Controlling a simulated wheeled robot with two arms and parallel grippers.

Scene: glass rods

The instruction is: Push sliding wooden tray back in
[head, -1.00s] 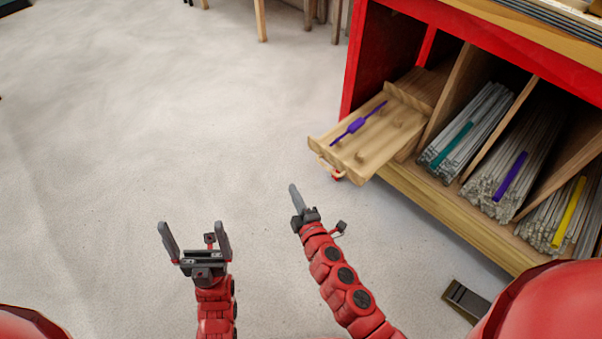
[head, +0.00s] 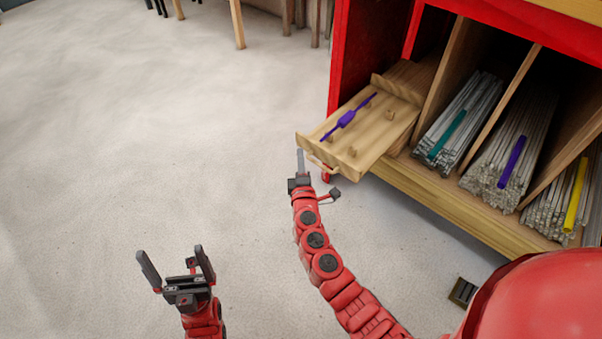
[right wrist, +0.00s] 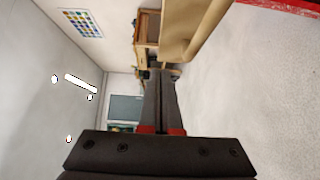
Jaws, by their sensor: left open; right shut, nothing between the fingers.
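The wooden tray (head: 372,122) sticks out of the left bay of the red-framed cabinet in the head view. A purple rod-like piece (head: 347,119) lies on it among small wooden pegs. A light handle (head: 321,165) is on its front edge. My right gripper (head: 300,153) is shut and empty, its tip close to the tray's front near the handle; I cannot tell if it touches. In the right wrist view, the shut fingers (right wrist: 161,100) point ahead, with a wooden part of the tray (right wrist: 193,28) above right. My left gripper (head: 176,254) is open and empty, low over the floor.
The cabinet's red side panel (head: 349,60) stands left of the tray. Bays to the right hold bundles of glass rods (head: 460,122) with teal, purple and yellow pieces. The wooden lower shelf edge (head: 440,192) runs below. The floor (head: 130,130) to the left is clear.

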